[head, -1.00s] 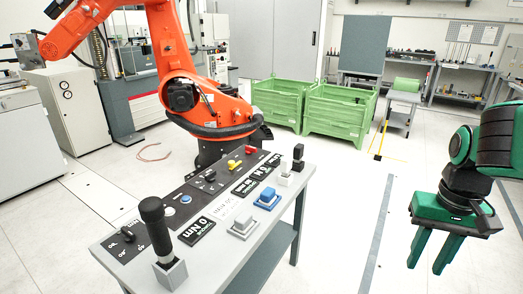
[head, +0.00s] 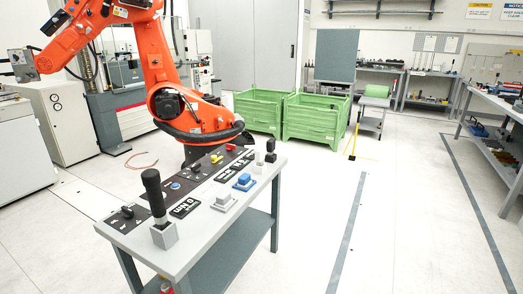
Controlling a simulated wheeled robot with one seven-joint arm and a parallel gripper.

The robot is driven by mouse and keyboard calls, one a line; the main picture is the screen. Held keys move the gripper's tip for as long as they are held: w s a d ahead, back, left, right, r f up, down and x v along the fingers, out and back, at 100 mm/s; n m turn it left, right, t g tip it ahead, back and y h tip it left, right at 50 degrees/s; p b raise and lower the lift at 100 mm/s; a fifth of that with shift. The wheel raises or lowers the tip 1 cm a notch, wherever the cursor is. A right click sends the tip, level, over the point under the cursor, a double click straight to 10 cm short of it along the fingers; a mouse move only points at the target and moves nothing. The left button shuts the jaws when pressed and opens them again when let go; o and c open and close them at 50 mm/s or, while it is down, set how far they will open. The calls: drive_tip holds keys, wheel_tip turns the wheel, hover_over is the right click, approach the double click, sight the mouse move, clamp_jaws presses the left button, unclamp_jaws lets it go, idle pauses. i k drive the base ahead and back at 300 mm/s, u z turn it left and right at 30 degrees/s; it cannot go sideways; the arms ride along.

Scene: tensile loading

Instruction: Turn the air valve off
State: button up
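A grey control table (head: 197,233) stands at the lower middle of the head view, with dark panels on top. A black rotary knob (head: 127,211) sits on the dark plate at its near left end. A second small black knob (head: 196,170) is farther along the panel. The labels are too small to read, so I cannot tell which one is the air valve or how it is set. My gripper is out of view.
A tall black-handled lever (head: 153,193), a blue button block (head: 243,181) and a yellow handle (head: 217,158) stand on the table. An orange robot arm (head: 165,70) rises behind it. Green crates (head: 316,117) stand farther back. The floor right of the table is clear.

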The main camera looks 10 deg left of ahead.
sight(229, 146)
drive_tip(key=z, duration=0.4)
drive_tip(key=i, duration=1.4)
drive_tip(key=u, duration=0.4)
drive_tip(key=i, duration=1.1)
drive_tip(key=u, duration=1.2)
drive_tip(key=i, duration=0.9)
drive_tip(key=u, duration=0.5)
